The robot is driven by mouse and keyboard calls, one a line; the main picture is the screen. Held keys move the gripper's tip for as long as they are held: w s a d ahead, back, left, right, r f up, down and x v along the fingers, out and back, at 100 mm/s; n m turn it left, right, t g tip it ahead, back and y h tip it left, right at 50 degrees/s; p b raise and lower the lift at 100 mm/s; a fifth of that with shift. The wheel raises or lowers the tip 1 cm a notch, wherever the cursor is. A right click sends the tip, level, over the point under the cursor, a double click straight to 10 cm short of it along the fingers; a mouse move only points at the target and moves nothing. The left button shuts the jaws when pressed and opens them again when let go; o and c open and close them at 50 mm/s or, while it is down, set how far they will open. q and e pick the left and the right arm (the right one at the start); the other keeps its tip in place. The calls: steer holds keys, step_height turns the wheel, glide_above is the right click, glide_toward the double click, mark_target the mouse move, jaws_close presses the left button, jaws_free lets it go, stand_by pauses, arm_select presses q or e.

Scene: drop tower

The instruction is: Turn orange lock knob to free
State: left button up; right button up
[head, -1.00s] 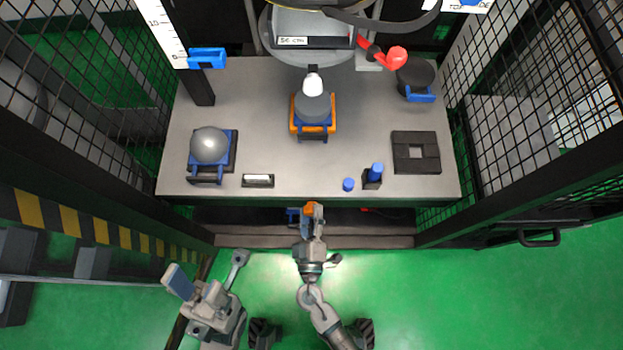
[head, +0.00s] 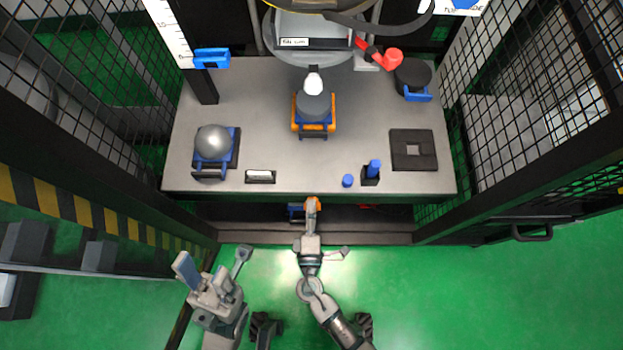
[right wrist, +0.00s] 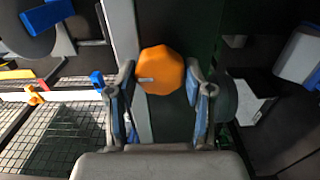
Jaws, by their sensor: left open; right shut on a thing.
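The orange lock knob (right wrist: 160,70) is a faceted orange knob with a pale pointer mark on its face. In the right wrist view it sits between the two blue-padded fingers of my right gripper (right wrist: 160,95), which is shut on it. In the head view the knob (head: 312,203) shows as a small orange patch below the table's front edge, partly covered by my right gripper (head: 311,212). My left gripper (head: 210,275) is open and empty at the lower left, away from the table. The knob's mount is mostly hidden.
The grey table (head: 250,110) holds a silver ball (head: 213,141) on a blue cradle, a dark weight (head: 314,106) on an orange-and-blue cradle, a black square frame (head: 413,165) and blue pegs (head: 374,168). Mesh fences (head: 540,90) stand on both sides. Green floor in front is open.

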steer(key=shift+s+a+f, duration=0.15)
steer(key=shift+a+f, duration=0.05)
steer(key=shift+f, duration=0.05)
steer(key=o, duration=1.1)
steer(key=shift+r, duration=0.1)
steer(key=s, duration=1.1)
steer(key=shift+s, duration=0.4)
